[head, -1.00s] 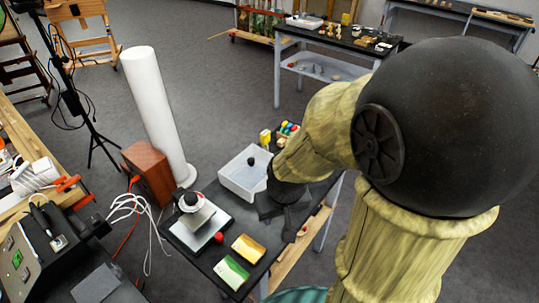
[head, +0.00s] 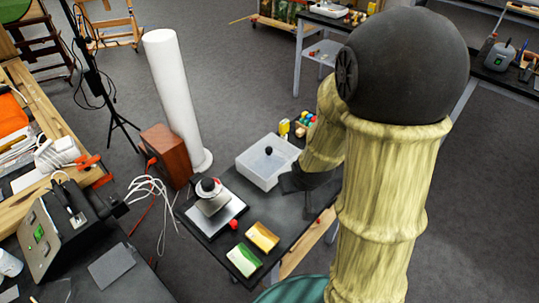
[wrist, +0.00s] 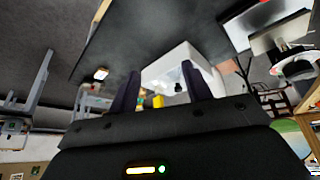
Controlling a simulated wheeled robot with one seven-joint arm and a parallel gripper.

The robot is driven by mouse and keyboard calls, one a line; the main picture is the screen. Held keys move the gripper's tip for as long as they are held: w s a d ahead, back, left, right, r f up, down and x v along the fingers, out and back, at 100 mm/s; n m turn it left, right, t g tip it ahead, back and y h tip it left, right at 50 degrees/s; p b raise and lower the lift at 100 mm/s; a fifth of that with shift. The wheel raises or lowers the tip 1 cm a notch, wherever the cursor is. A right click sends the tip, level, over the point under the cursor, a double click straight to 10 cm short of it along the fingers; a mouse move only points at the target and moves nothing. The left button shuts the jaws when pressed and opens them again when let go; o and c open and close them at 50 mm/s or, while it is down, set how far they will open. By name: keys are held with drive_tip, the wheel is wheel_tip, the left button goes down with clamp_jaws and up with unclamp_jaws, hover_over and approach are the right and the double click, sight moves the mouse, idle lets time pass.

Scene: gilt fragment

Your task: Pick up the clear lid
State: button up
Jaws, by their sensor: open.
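A translucent white box (head: 250,171) stands on the dark table, with a small black knob (head: 268,150) showing at its top. The knob looks like the handle of the clear lid, but the lid's see-through sheet is hard to make out. My gripper (head: 292,183) is at the box's right front corner, partly hidden by my arm. In the wrist view my gripper (wrist: 161,68) is open with nothing between its fingers.
A scale-like device (head: 212,205) with a black-topped piece stands left of the box. A red ball (head: 234,224), a yellow packet (head: 262,236) and a green packet (head: 243,259) lie in front. A yellow block (head: 284,128) and colourful pieces (head: 306,122) are behind the box.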

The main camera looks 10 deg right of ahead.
drive_tip(key=w+d+f+n+t+y, duration=0.1)
drive_tip(key=w+f+n+t+y, duration=0.1)
drive_tip(key=w+f+t+y, duration=0.2)
drive_tip(key=w+f+t, duration=0.3)
drive_tip(key=t, duration=0.3)
drive_tip(key=shift+d+p, duration=0.15)
drive_tip(key=shift+p, duration=0.2)
drive_tip(key=shift+f+t, duration=0.15)
drive_tip(key=shift+t, duration=0.15)
drive_tip(key=b, duration=0.9)
approach(271, 152)
drive_tip(key=shift+s+d+f, duration=0.1)
drive_tip(key=shift+s+f, duration=0.05)
drive_tip(key=shift+s, duration=0.55)
drive_tip(key=shift+w+b, duration=0.15)
drive_tip(key=shift+b, duration=0.55)
drive_tip(key=x, duration=0.2)
drive_tip(key=p+x, duration=0.1)
drive_tip(key=x, duration=0.1)
drive_tip(key=p+x, duration=0.1)
drive_tip(key=x, duration=0.1)
drive_tip(key=shift+w+r, duration=0.25)
drive_tip(key=shift+w+a+f, duration=0.15)
drive_tip(key=shift+w+a, duration=0.05)
drive_tip(key=shift+w, duration=0.25)
